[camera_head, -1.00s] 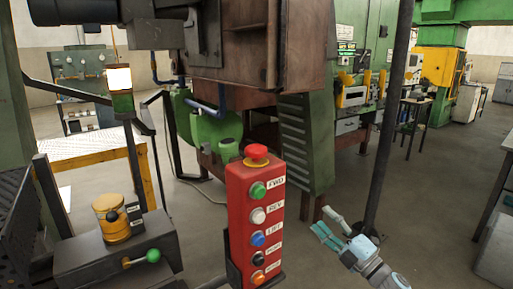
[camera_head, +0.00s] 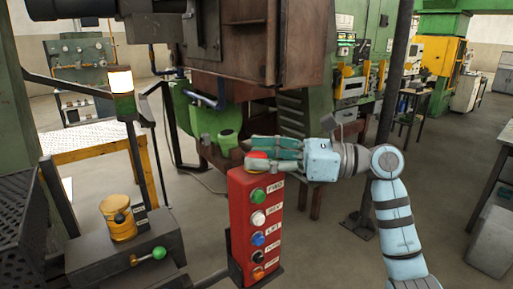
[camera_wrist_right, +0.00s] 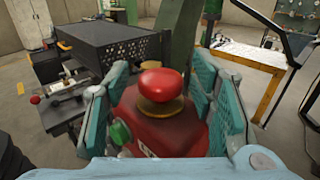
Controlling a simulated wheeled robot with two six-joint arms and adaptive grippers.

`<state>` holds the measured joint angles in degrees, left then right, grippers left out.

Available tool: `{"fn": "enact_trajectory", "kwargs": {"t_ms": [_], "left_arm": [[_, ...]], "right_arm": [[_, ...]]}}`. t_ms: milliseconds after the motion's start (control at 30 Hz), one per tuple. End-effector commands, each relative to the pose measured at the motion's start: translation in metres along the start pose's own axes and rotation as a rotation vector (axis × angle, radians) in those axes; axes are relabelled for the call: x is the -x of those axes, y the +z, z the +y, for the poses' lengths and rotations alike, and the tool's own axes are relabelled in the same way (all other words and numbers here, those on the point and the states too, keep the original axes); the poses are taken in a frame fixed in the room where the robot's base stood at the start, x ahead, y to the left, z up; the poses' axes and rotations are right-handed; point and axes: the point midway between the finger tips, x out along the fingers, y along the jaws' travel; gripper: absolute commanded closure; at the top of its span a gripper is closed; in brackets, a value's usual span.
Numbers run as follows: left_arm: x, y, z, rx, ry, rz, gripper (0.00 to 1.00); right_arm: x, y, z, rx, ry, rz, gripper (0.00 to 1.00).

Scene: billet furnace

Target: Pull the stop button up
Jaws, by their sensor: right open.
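The red stop button (camera_wrist_right: 163,84) is a mushroom head on a yellow collar, on top of the red control box (camera_head: 240,217). In the head view the stop button (camera_head: 257,158) is partly hidden by my right gripper (camera_head: 262,157). In the right wrist view my right gripper (camera_wrist_right: 162,100) is open, with one teal finger on each side of the button. I see a gap between the button head and each finger. My left gripper is not in view.
The box's front carries several coloured buttons with labels, such as a green one (camera_head: 258,195). A grey console (camera_head: 120,258) with a green-knobbed lever stands to the left. A large brown machine housing (camera_head: 265,50) hangs behind and above.

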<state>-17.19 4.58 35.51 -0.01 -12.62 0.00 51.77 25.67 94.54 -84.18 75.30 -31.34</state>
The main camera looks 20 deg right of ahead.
Motion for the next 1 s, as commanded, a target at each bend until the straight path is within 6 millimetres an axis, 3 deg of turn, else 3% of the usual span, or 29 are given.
{"fn": "enact_trajectory", "kwargs": {"t_ms": [133, 400, 700, 867, 1000], "left_arm": [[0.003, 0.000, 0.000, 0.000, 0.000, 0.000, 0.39], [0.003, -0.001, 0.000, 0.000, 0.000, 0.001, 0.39], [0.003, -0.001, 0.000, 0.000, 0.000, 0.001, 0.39], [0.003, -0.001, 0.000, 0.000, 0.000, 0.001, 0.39], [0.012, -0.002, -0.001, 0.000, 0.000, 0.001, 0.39]], "right_arm": [[-0.012, 0.000, 0.000, -0.001, 0.000, 0.000, 0.49], [-0.013, -0.001, 0.000, -0.002, 0.000, 0.001, 0.49], [-0.013, -0.001, 0.000, -0.002, -0.001, 0.000, 0.97], [-0.013, 0.000, 0.000, -0.002, -0.001, 0.000, 1.00], [-0.013, 0.013, 0.000, -0.001, -0.001, 0.000, 1.00]]}}
